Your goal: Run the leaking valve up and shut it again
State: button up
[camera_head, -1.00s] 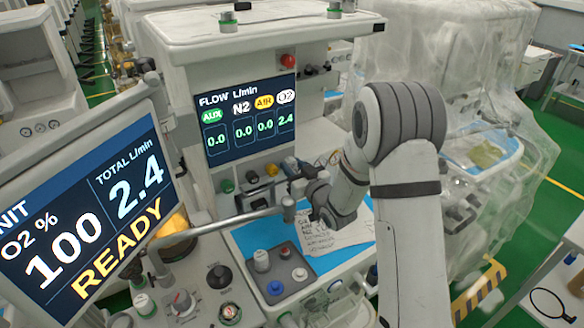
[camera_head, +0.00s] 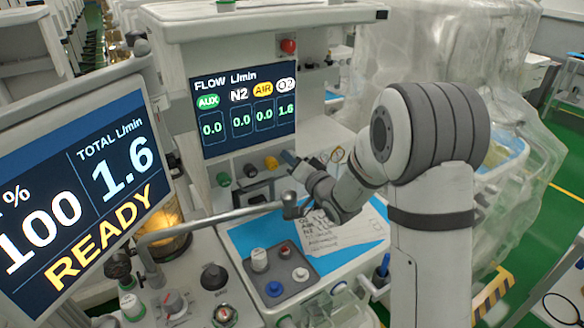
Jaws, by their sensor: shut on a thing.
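The flow display (camera_head: 245,112) reads AUX 0.0, N2 0.0, AIR 0.0 and O2 1.6. Below it stand a green knob (camera_head: 223,179), a black knob (camera_head: 250,171) and a yellow knob (camera_head: 271,163) in a row. My gripper (camera_head: 289,158) is at the right end of this row, below the O2 column, shut on the O2 knob. The gripper hides that knob, so its angle cannot be seen. The large monitor (camera_head: 85,190) at the left reads 100 O2 %, total 1.6 L/min and READY.
Papers (camera_head: 335,235) lie on the blue mat (camera_head: 255,238). A grey tray (camera_head: 280,278) with small caps stands in front. A plastic-draped machine (camera_head: 440,60) is at the right.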

jog(key=m+b, duration=0.1)
jog(key=m, duration=0.9)
jog(key=shift+m, duration=0.5)
jog(key=o, duration=0.7)
jog(key=shift+s, duration=0.1)
jog(key=b+v, duration=0.1)
jog(key=v, duration=0.6)
jog(key=shift+s+d, duration=0.2)
jog(key=shift+s, duration=0.1)
